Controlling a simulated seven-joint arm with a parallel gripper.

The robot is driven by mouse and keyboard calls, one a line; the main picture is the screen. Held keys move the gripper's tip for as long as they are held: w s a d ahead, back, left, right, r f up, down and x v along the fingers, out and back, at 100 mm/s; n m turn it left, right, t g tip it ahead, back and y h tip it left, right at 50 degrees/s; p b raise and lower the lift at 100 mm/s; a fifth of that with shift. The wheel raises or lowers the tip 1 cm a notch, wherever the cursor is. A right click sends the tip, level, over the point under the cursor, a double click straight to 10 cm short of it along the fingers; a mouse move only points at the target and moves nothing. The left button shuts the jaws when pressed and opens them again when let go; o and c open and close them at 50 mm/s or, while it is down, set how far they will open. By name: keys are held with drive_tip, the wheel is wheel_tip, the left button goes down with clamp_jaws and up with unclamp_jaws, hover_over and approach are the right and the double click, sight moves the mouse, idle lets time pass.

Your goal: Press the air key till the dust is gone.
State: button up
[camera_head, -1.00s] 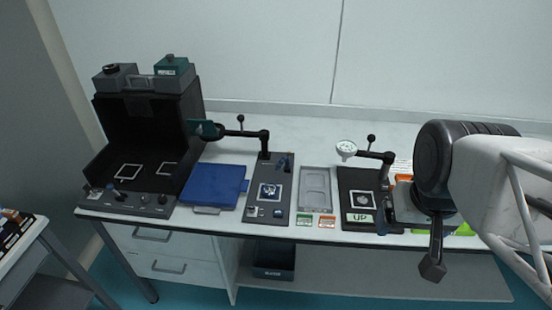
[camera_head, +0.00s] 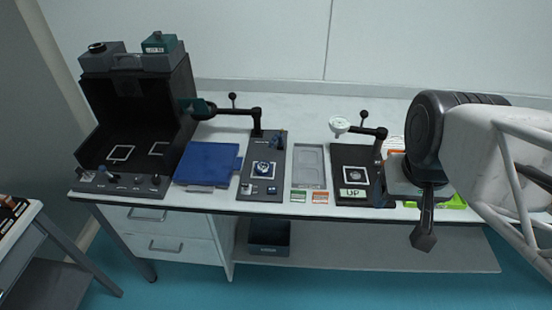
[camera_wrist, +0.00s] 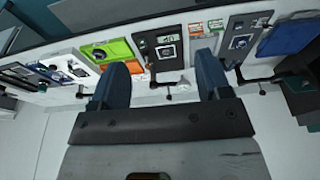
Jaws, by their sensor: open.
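My gripper (camera_wrist: 160,82) is open and empty in the wrist view, its two dark blue fingers apart above the bench. In the head view its dark end (camera_head: 424,222) hangs at the bench's front right. A dark panel (camera_head: 245,165) at mid-bench bears a white-framed square with a round part, a blue upright piece and small controls at its front; it also shows in the wrist view (camera_wrist: 236,64). A second dark panel (camera_head: 344,160) has a framed square and an "UP" sign (camera_head: 353,193). I cannot tell which control is the air key. No dust can be made out.
A black open-fronted box (camera_head: 135,85) with front knobs stands at left. A blue folder (camera_head: 207,165) and a clear-topped tray (camera_head: 309,165) flank the middle panel. Black arms with ball-topped levers (camera_head: 364,118) rise behind the panels.

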clamp_jaws()
idle(1.4)
